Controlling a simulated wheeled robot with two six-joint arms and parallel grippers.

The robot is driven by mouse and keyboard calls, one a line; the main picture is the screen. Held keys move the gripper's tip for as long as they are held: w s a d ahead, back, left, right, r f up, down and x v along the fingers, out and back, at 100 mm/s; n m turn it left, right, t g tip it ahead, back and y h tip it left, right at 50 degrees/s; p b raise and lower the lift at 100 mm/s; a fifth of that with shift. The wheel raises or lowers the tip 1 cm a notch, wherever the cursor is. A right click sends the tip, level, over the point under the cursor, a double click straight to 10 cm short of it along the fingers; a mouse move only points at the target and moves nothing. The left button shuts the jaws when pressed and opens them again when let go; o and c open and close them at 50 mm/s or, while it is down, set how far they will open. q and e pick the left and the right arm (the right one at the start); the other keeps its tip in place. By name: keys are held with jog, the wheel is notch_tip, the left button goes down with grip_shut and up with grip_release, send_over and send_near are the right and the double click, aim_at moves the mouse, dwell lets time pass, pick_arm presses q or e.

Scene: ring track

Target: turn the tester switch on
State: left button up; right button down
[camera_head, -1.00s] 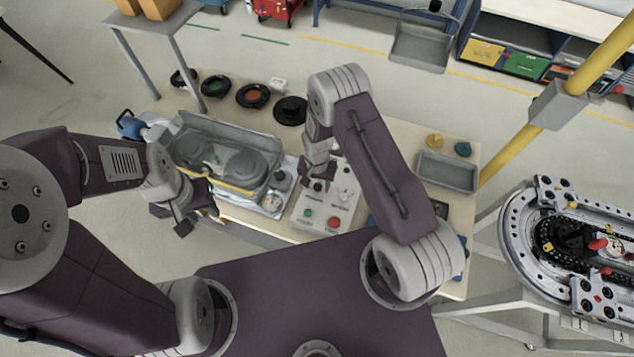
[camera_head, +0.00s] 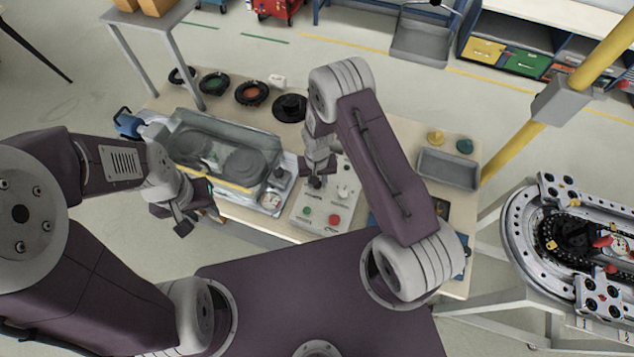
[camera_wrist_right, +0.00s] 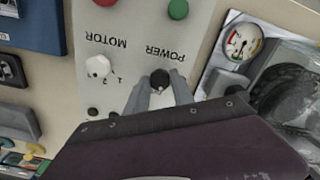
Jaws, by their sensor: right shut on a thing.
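The tester's control panel (camera_head: 341,212) lies on the table in front of me, with a green button (camera_head: 307,211) and a red button (camera_head: 333,219). In the right wrist view the panel (camera_wrist_right: 134,62) shows upside down, with POWER and MOTOR labels. My right gripper (camera_wrist_right: 160,88) is shut on the black POWER knob (camera_wrist_right: 159,77), which sits between its fingertips. The white MOTOR knob (camera_wrist_right: 98,67) is beside it, untouched. In the head view my right gripper (camera_head: 316,183) is over the panel. My left gripper (camera_head: 187,226) hangs at the table's front left edge; its fingers are unclear.
A clear-covered tester tub (camera_head: 222,155) with a round gauge (camera_wrist_right: 242,41) stands beside the panel. Black rings (camera_head: 252,93) lie along the back. A grey tray (camera_head: 447,170) is at the right. A ring track (camera_head: 520,235) stands further right, near a yellow post (camera_head: 590,65).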

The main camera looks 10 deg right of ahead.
jog(key=n+b, duration=0.1)
jog(key=n, duration=0.2)
jog(key=shift+w+f+n, duration=0.1)
jog(key=shift+n, duration=0.2)
jog(key=n+b, duration=0.1)
jog(key=n, duration=0.2)
jog(key=shift+n+b, duration=0.3)
jog(key=n+b, duration=0.1)
jog(key=n, duration=0.2)
jog(key=shift+n, duration=0.3)
jog(key=shift+n+b, duration=0.3)
jog(key=shift+n, duration=1.6)
jog(key=c, duration=1.1)
grip_release()
jog(key=shift+r, duration=0.2)
